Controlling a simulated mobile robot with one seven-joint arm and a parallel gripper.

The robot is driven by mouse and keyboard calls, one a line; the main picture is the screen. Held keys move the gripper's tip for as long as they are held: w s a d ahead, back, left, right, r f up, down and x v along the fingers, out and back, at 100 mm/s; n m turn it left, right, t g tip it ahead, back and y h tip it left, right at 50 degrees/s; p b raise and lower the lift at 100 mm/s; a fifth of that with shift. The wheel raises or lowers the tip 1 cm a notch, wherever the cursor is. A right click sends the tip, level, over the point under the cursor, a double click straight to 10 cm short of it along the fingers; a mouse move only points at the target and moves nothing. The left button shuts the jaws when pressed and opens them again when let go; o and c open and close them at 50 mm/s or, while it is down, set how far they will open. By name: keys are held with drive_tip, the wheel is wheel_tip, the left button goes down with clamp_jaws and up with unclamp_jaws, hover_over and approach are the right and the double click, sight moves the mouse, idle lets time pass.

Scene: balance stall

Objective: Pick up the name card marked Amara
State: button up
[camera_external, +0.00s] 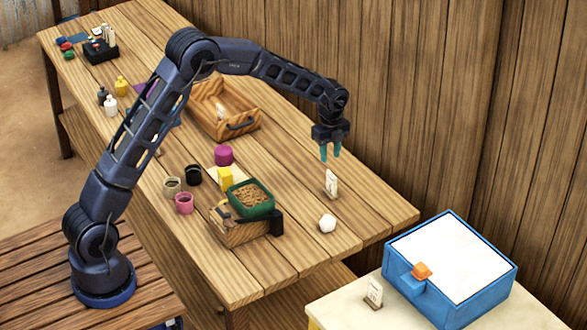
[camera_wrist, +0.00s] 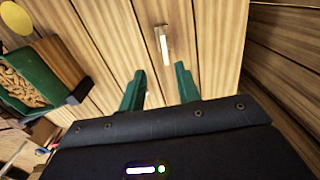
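A small white name card (camera_external: 331,184) stands upright on the wooden table near its back right edge, with writing too small to read. In the wrist view a card (camera_wrist: 164,46) shows from above as a thin white strip on a wooden holder, just beyond the fingertips. My gripper (camera_external: 330,156) is above this card, fingers pointing down. It is open and empty, with its two green fingers (camera_wrist: 160,75) apart. Another card (camera_external: 375,292) stands on the cream table at lower right. A third small card (camera_external: 220,111) appears inside the wooden tray. I cannot tell which is marked Amara.
A green box (camera_external: 262,211) of brown bits sits on a wooden balance to the left. A blue box (camera_external: 411,288) with a white top stands at right. A plank wall (camera_external: 420,100) rises behind the table.

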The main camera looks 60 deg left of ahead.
sight(330, 192)
drive_tip(key=f, duration=0.1)
drive_tip(key=w+f, duration=0.1)
drive_tip(key=shift+w+f+m, duration=0.1)
drive_tip(key=shift+f+m, duration=0.2)
wheel_tip(330, 192, down, 10)
drive_tip(key=shift+f, duration=0.25)
clamp_jaws()
